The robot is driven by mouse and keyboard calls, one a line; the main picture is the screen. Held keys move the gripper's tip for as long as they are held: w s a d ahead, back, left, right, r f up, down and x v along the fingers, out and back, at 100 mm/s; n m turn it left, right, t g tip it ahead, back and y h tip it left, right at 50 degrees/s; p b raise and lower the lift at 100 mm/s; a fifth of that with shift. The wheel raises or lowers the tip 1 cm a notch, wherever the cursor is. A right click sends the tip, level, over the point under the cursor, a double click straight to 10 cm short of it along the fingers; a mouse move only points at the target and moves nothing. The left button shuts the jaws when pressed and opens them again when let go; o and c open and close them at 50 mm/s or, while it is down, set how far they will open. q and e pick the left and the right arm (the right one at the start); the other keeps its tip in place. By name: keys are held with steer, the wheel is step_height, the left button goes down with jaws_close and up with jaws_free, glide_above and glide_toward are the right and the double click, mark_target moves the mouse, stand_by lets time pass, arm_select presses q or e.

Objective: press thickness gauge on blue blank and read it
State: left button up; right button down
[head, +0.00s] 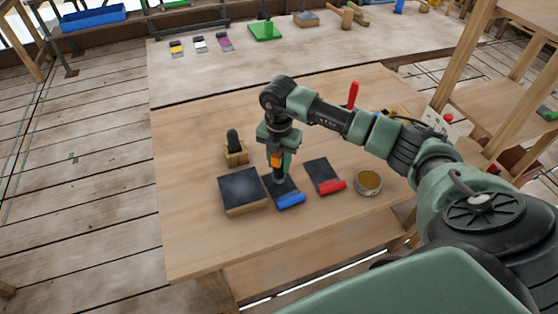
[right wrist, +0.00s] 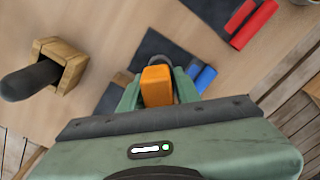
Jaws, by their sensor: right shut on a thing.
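The blue blank is a thin dark plate with a blue bar (head: 290,201) along its front edge, lying on the wooden table. The blue bar also shows in the right wrist view (right wrist: 204,78). My right gripper (head: 278,170) points down over the blank's dark part, shut on an orange gauge (right wrist: 157,86). The orange body also shows in the head view (head: 276,159). The gauge's lower end is at or just above the plate; I cannot tell whether it touches. No reading is legible. My left gripper is not in view.
A dark-topped block (head: 243,190) lies left of the blank, a red-barred plate (head: 324,176) right of it. A wooden holder with a black handle (head: 235,150) stands behind, and a round tin (head: 368,183) at right. The front of the wooden table (head: 200,245) is clear.

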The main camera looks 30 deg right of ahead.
steer(key=shift+f+b, duration=0.55)
steer(key=shift+f, duration=0.35)
steer(key=shift+s+f, duration=0.15)
stand_by(1.1)
step_height(320, 180, up, 2)
steer(key=shift+r+p, duration=0.15)
steer(key=shift+p, duration=0.7)
steer(key=shift+r+p, duration=1)
steer(key=shift+r, duration=0.5)
steer(key=shift+f, duration=0.2)
steer(key=shift+f+b, duration=1.7)
steer(key=shift+f, duration=0.45)
